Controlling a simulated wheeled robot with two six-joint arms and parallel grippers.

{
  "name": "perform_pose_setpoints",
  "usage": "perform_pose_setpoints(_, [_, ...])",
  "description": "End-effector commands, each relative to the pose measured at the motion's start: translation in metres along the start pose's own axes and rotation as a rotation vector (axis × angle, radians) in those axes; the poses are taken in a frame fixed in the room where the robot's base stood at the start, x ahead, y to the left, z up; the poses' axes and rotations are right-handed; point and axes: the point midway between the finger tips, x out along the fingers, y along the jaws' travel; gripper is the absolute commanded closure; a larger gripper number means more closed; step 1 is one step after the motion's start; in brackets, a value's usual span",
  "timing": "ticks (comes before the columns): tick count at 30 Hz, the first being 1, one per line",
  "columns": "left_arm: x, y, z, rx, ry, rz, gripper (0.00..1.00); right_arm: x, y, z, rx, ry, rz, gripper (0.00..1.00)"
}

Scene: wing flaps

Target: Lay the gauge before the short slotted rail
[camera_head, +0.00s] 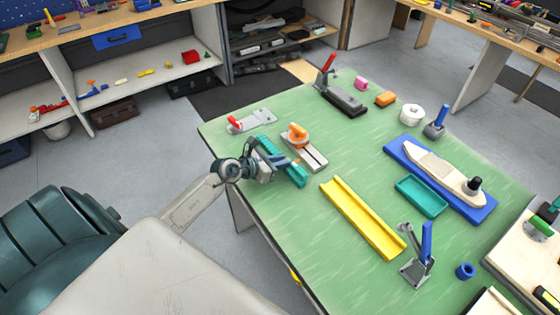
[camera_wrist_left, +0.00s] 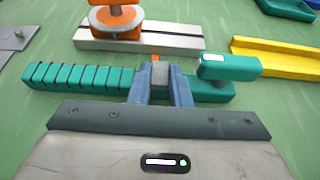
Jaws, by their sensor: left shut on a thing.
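The teal gauge (camera_head: 266,149) is a long bar with cross grooves on one part; it also shows in the left wrist view (camera_wrist_left: 80,77), with a teal block bearing a white patch near its right end. My left gripper (camera_head: 279,167) is shut on its middle; the fingers (camera_wrist_left: 161,82) hide part of it. I cannot tell whether it touches the table. The short grey slotted rail (camera_head: 315,157) lies just beyond, roughly parallel and apart, with an orange round-based piece (camera_head: 298,133) on it. The rail also shows in the left wrist view (camera_wrist_left: 180,43). My right gripper is not in view.
A long yellow channel (camera_head: 362,218) lies to the right on the green table (camera_head: 345,160). A grey plate with a red part (camera_head: 252,121) lies to the left. A teal tray (camera_head: 421,197), a blue-handled clamp (camera_head: 418,262) and a ship model (camera_head: 440,175) stand farther right.

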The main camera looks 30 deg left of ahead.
Motion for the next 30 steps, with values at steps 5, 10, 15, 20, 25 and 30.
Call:
perform_pose_setpoints(5, [0.0, 0.0, -0.001, 0.0, 0.0, 0.0, 0.61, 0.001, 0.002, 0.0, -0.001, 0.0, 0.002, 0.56])
perform_pose_setpoints(10, [0.0, 0.0, -0.001, 0.0, 0.0, 0.0, 0.61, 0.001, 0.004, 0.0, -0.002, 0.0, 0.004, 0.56])
perform_pose_setpoints(15, [-0.002, 0.0, 0.004, 0.0, 0.0, 0.0, 0.61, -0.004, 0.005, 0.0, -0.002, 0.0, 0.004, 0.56])
perform_pose_setpoints(20, [-0.021, 0.001, -0.001, 0.005, 0.004, 0.0, 0.61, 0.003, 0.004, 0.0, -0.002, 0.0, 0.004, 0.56])
perform_pose_setpoints(25, [-0.052, 0.001, -0.001, 0.007, 0.005, 0.001, 0.61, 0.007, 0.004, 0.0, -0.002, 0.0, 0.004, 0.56])
perform_pose_setpoints(30, [-0.081, 0.001, -0.001, 0.005, 0.006, 0.0, 0.61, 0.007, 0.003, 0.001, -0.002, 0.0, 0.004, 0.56])
